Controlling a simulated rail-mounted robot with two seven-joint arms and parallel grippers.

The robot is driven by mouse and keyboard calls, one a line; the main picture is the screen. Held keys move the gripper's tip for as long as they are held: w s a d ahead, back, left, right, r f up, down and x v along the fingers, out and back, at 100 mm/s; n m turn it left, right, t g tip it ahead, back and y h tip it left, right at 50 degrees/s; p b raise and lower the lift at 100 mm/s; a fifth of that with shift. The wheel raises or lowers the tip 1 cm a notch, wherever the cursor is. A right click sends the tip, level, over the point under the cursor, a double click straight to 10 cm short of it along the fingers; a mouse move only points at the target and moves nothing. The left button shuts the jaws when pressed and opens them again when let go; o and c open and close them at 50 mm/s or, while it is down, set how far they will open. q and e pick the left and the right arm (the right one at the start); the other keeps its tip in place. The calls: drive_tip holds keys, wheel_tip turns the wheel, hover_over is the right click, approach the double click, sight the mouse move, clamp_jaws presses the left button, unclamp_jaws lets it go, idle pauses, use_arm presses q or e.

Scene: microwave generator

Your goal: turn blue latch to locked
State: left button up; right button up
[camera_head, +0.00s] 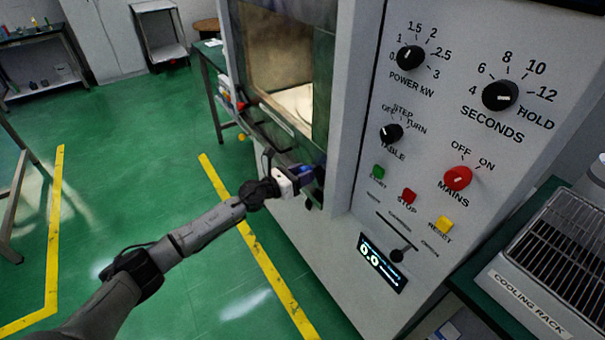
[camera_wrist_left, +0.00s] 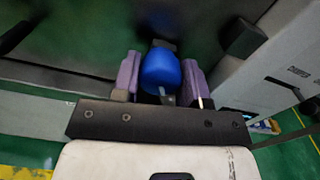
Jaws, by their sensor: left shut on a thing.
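The blue latch (camera_wrist_left: 160,70) has a rounded blue handle and sits on the dark front of the microwave generator's door. My left gripper (camera_wrist_left: 162,78) has its two purple-padded fingers on either side of the handle and is shut on it. In the head view my left gripper (camera_head: 309,174) reaches in from the left to the lower right part of the door (camera_head: 290,150). There the gripper mostly hides the latch, and its locked or unlocked position cannot be read. My right gripper is in neither view.
The control panel, with a red MAINS knob (camera_head: 458,178) and a lit display (camera_head: 382,263), is right of the door. A cooling rack (camera_head: 530,290) stands at the lower right. A green-topped table (camera_head: 212,55) stands behind left. The green floor at left is mostly clear.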

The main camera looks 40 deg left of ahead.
use_arm(q)
drive_tip(key=n+p, duration=0.1)
drive_tip(key=n, duration=0.1)
drive_tip(key=n+p, duration=0.1)
drive_tip(key=shift+r+n+p, duration=0.2)
drive_tip(key=shift+n+p, duration=0.15)
drive_tip(key=shift+n, duration=0.05)
drive_tip(key=n+p, duration=0.3)
drive_tip(key=n, duration=0.2)
drive_tip(key=shift+p, duration=0.35)
drive_tip(key=n+p, duration=0.3)
drive_tip(key=n, duration=0.1)
drive_tip(key=shift+n, duration=0.4)
drive_tip(key=n+p, duration=0.1)
drive_tip(key=n, duration=0.1)
drive_tip(key=shift+n+p, duration=0.35)
drive_tip(key=shift+n, duration=0.05)
drive_tip(key=shift+f+n+p, duration=0.1)
drive_tip(key=shift+n+p, duration=0.25)
drive_tip(key=shift+n, duration=0.25)
